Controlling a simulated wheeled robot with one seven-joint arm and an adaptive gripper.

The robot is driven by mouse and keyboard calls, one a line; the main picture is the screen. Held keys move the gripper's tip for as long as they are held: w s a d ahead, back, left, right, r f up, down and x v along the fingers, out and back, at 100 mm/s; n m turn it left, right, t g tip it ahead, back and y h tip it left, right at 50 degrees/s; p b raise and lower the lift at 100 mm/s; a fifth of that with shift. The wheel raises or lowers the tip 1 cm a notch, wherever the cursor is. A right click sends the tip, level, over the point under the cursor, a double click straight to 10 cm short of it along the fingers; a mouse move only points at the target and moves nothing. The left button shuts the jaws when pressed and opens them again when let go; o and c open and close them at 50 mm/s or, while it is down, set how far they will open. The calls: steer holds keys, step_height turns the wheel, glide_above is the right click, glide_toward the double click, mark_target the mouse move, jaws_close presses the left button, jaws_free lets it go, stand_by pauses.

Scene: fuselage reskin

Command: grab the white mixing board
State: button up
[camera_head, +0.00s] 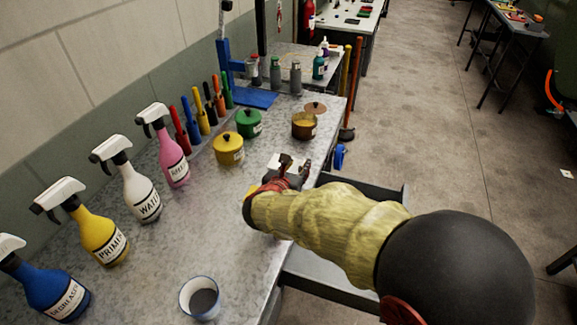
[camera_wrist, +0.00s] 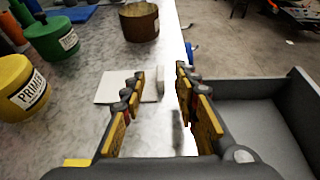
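The white mixing board (camera_wrist: 108,87) is a flat white piece lying on the grey workbench, just ahead of and left of my gripper (camera_wrist: 160,76) in the wrist view. The left finger hides part of its right side. In the head view, a white patch of the board (camera_head: 274,161) shows beside my gripper (camera_head: 296,166), near the bench's right edge. My gripper is open, with its two fingers apart and nothing held between them. The wrist view shows the bench edge between the fingers.
A brown pot (camera_head: 304,125) stands beyond the board. Yellow (camera_head: 229,149) and green (camera_head: 249,123) lidded pots stand to its left. Several spray bottles line the wall side. A white cup (camera_head: 200,297) stands near the front. An open grey drawer (camera_wrist: 250,120) juts out at the right.

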mark_target(302, 161)
steer(key=b+x, duration=0.1)
steer(key=x, duration=0.1)
steer(key=b+x, duration=0.1)
steer(key=shift+w+d+f, duration=0.15)
steer(key=shift+w+f, duration=0.1)
steer(key=shift+f, duration=0.2)
steer(key=shift+w+d, duration=0.1)
steer(key=shift+w, duration=0.3)
steer(key=shift+c, duration=0.7)
jaws_close()
